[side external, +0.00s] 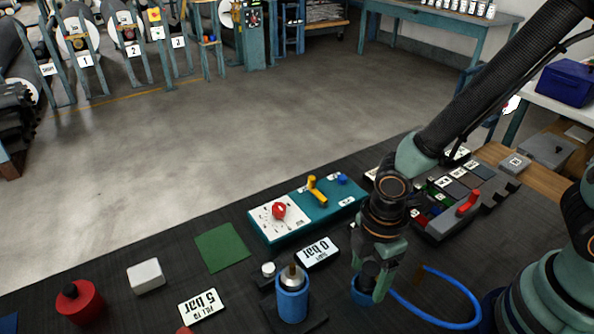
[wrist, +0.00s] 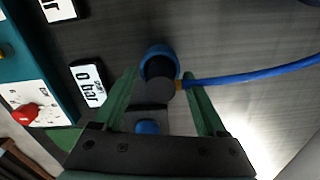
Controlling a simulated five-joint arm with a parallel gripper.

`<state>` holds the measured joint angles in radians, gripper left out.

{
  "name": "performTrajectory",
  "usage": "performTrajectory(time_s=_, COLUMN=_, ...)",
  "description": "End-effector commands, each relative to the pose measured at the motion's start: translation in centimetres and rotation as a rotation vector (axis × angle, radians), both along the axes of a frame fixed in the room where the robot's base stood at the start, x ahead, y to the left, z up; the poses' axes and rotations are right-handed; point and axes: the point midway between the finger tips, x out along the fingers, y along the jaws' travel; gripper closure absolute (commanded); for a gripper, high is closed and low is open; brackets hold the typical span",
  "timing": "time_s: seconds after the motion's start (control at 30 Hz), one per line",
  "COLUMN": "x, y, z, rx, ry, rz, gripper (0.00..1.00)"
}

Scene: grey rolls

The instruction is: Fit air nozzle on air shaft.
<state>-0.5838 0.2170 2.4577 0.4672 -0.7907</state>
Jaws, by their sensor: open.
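The air nozzle (wrist: 160,88) shows in the wrist view as a dark round body with a blue ring or cup around its far side and a brass fitting at its right. A blue hose (wrist: 250,77) runs from it; the hose also shows in the side view (side external: 437,318). My gripper (wrist: 159,76) is open, its green fingers on either side of the nozzle. In the side view my gripper (side external: 374,288) is low over the table and partly hides the nozzle. A blue cylinder (side external: 292,303) with a metal, brown-tipped top, apparently the air shaft, stands upright on a dark base to the left.
A "0 bar" sign (side external: 318,253) and a teal panel (side external: 323,216) with a red knob and yellow lever lie behind. A "5 bar" sign (side external: 203,306), white block (side external: 146,275) and red cylinder (side external: 79,302) are at left. A dark box with a red handle (side external: 467,203) is at right.

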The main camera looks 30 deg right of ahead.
Motion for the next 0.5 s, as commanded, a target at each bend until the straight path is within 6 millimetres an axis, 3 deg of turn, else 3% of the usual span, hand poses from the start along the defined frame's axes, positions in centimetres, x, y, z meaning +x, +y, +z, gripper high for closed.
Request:
performTrajectory(time_s=0.27, x=0.01, y=0.02, z=-0.19, rx=0.001, ry=-0.001, rz=0.000, gripper=0.26)
performTrajectory(time_s=0.43, x=0.01, y=0.02, z=-0.18, rx=0.000, ry=0.000, rz=0.000, gripper=0.91)
performTrajectory(time_s=0.47, x=0.01, y=0.02, z=-0.18, rx=0.000, ry=0.000, rz=0.000, gripper=1.00)
performTrajectory(time_s=0.5, x=0.01, y=0.02, z=-0.18, rx=0.000, ry=0.000, rz=-0.001, gripper=1.00)
